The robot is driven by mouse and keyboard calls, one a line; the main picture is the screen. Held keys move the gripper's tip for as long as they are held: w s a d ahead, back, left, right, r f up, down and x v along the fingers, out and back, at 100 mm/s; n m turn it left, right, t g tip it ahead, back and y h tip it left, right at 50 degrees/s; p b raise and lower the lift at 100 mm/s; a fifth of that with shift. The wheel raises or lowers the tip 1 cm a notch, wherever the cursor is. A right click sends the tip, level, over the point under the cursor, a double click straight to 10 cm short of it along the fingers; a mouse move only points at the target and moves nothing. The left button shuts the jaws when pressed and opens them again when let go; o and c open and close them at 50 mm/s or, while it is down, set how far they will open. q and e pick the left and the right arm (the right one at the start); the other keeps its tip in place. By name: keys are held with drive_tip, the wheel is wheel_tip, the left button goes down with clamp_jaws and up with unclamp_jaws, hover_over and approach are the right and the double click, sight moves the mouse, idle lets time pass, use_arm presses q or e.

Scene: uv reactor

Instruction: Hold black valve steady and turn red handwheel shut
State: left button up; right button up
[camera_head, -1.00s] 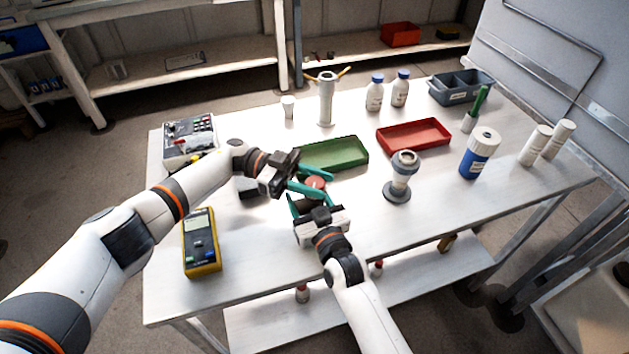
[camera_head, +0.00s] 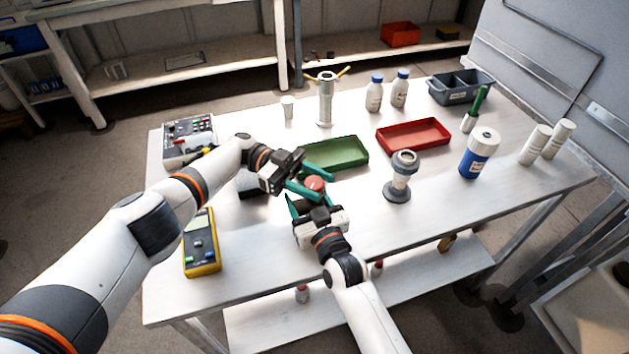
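The red handwheel (camera_head: 314,183) is a small round knob near the middle of the table, on top of the black valve (camera_head: 302,200). Most of the valve is hidden by my grippers. My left gripper (camera_head: 313,184) reaches in from the left with its teal fingers apart, one on each side of the handwheel. Whether they press on it cannot be seen. My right gripper (camera_head: 308,203) comes from the front, its teal fingers apart around the valve body. Its contact with the valve is hidden.
A green tray (camera_head: 362,160) lies just behind the grippers. A grey flanged fitting (camera_head: 398,187) stands to the right, and a red tray (camera_head: 443,142) behind it. A yellow meter (camera_head: 203,262) lies at the front left. The table's front right is clear.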

sight(314, 182)
use_arm(q)
drive_tip(key=shift+o, duration=1.2)
drive_tip(key=shift+r, duration=0.15)
wheel_tip(314, 182, up, 10)
drive_tip(key=shift+f, duration=0.1)
